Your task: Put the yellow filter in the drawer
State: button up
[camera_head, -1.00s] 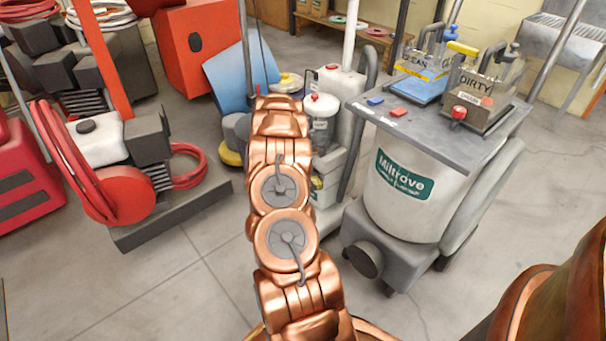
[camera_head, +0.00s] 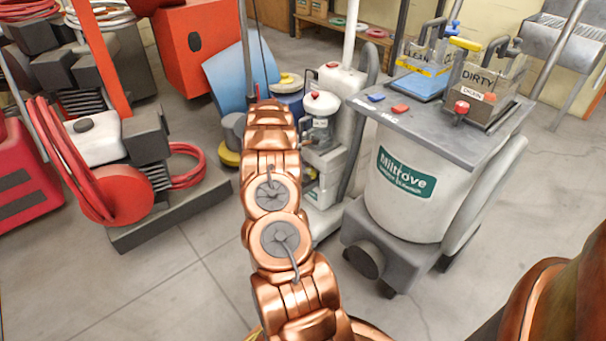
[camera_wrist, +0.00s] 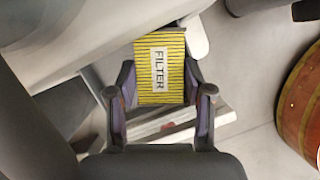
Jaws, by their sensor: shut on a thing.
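The yellow filter (camera_wrist: 174,80) has dark stripes and a white FILTER label. It shows in the wrist view, between the two fingers of my gripper (camera_wrist: 158,92), which is shut on it. The filter's far end sticks out past the fingertips. In the head view my copper arm hides the gripper and the filter. I cannot clearly make out the drawer in either view. A pale, long-edged shape (camera_wrist: 226,117) with a reddish patch lies beyond the gripper in the wrist view, and I cannot tell what it is.
A grey-white Miltrove machine (camera_head: 408,205) stands right of my arm, with a DIRTY bin (camera_head: 478,92) and a blue tray (camera_head: 421,87) on top. A smaller white machine (camera_head: 325,187) is behind my arm. A red hose reel (camera_head: 108,190) stands left. Floor is clear front left.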

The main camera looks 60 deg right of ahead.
jog(key=shift+f, duration=0.1)
dwell(0.3)
jog(key=shift+f+p, duration=0.1)
jog(key=shift+p, duration=0.2)
jog(key=o, duration=1.1)
jog(key=shift+f, duration=0.1)
jog(key=shift+o, duration=0.2)
